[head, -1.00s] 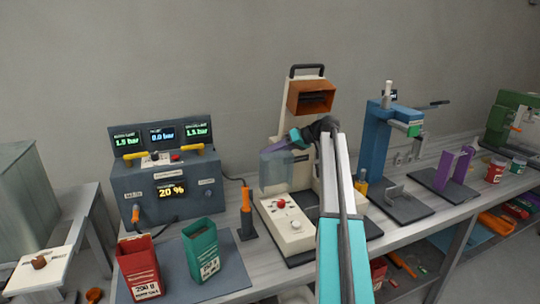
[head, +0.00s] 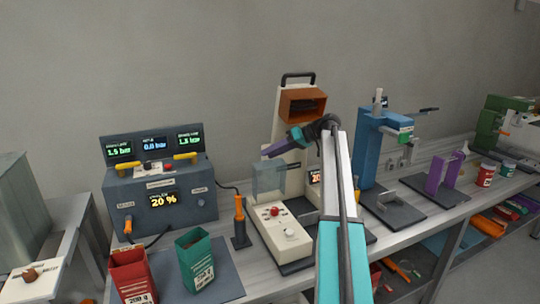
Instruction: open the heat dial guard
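A clear, see-through guard (head: 268,178) stands over the back of the cream machine's base in the middle of the bench. It looks upright; whether it is shut or partly open I cannot tell. The heat dial cannot be made out behind it. I see nothing held, and contact with the guard cannot be confirmed.
The cream base (head: 283,232) carries a red button and a pale knob. An orange-brown hopper (head: 302,105) is above my gripper. An orange-handled tool (head: 240,222) stands left of the base. A blue press (head: 369,145) stands to the right. My forearm hides part of the machine.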

